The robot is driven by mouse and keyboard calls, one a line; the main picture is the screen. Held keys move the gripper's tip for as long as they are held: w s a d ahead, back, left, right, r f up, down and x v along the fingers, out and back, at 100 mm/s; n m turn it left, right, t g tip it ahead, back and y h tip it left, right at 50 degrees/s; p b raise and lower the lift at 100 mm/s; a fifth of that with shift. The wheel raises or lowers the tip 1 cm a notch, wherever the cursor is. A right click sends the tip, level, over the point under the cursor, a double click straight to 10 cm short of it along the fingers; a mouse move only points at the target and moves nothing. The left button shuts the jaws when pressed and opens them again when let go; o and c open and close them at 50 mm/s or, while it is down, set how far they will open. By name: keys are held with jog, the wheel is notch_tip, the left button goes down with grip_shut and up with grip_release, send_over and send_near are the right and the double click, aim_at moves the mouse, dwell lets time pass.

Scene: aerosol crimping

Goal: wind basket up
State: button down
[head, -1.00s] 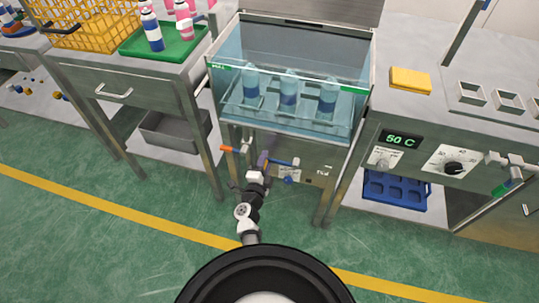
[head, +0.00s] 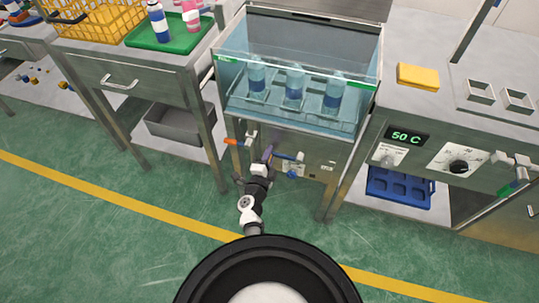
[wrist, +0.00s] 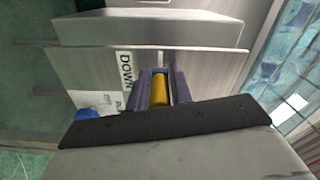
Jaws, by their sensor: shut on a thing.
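The basket (head: 312,113) sits inside the glass-walled water tank (head: 225,72) and carries upright bottles (head: 294,90) with blue bands. The bottles stand partly in the blue water. My gripper (head: 267,153) is in front of the metal panel below the tank. In the wrist view its two purple-grey fingers are shut on a yellow crank handle (wrist: 160,93). The crank's base is hidden behind my gripper. A label reading DOWN (wrist: 125,72) is on the panel beside the handle.
A drawer table with a green tray (head: 185,42) stands left. A bench with a 50 C display (head: 406,136) and a yellow block (head: 418,77) stands right. Green floor lies in front.

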jog(key=shift+w+r, duration=0.15)
jog(key=shift+r, duration=0.3)
